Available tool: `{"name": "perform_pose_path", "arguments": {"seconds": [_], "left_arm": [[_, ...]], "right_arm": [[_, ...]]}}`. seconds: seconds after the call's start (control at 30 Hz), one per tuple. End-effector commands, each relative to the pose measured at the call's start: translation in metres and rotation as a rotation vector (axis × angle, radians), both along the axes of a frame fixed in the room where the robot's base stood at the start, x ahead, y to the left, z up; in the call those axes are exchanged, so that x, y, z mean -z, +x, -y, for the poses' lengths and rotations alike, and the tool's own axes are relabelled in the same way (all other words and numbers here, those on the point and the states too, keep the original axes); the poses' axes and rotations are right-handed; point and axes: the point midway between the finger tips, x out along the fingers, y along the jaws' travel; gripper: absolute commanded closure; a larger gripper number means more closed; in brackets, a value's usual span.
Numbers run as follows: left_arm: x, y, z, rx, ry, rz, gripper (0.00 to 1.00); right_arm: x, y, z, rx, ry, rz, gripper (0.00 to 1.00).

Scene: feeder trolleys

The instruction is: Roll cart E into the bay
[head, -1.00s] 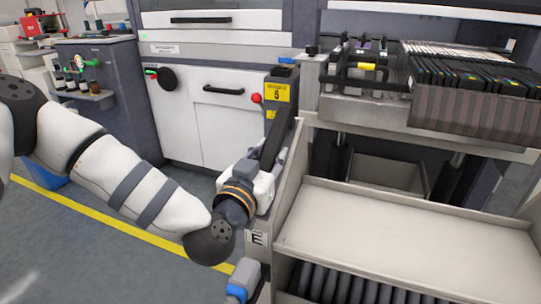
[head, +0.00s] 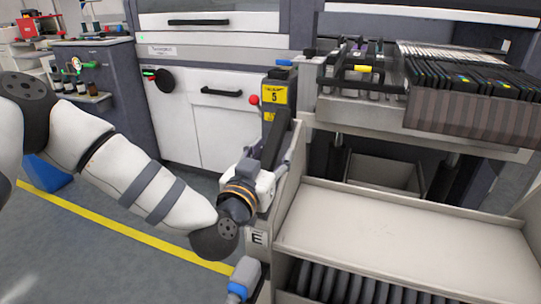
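Cart E (head: 400,222) is a beige trolley at the lower right, with an "E" label (head: 258,238) on its corner post. It has an empty flat top tray and a row of dark rolls below. My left gripper (head: 274,172) is at the cart's left side, by its upper left edge. Its fingers are largely hidden, so I cannot tell whether they close on the cart. My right gripper is out of view. Behind the cart stands a machine with a dark post bearing a yellow "5" sign (head: 275,95). A recess with dark columns (head: 385,165) shows beyond the cart.
A feeder rack (head: 360,108) with dark cartridges overhangs the recess at the upper right. White cabinet doors (head: 213,120) stand behind my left arm. A yellow floor line (head: 120,228) crosses open grey floor at left. A side bench (head: 100,65) holds bottles.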

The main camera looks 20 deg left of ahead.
Motion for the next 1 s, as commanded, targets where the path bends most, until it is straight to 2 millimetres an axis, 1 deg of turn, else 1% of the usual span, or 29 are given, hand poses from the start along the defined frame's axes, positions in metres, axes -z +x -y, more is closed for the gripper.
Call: {"name": "perform_pose_path", "arguments": {"seconds": [0.1,0.17,0.27,0.4,0.5,0.6,0.73,1.0], "left_arm": [[0.001,-0.002,0.0,0.001,0.0,-0.002,0.53],[0.001,-0.007,0.0,0.002,0.0,-0.003,0.53],[0.001,-0.028,0.0,0.004,-0.001,-0.004,0.53],[0.001,-0.068,-0.001,0.004,-0.001,-0.005,0.53],[0.001,-0.092,-0.002,0.004,-0.001,-0.004,0.53],[0.001,-0.109,-0.002,0.004,0.0,-0.003,0.53],[0.0,-0.119,-0.003,0.001,0.0,0.0,0.53],[0.0,-0.12,-0.004,0.001,0.0,0.0,0.53]], "right_arm": [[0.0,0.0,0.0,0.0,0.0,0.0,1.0],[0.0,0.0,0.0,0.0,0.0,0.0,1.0],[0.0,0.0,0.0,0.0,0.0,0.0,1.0],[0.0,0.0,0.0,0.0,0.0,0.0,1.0],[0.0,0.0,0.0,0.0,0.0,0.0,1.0],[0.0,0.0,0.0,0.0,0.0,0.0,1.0],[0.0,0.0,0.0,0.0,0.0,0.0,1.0],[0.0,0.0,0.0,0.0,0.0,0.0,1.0]]}}
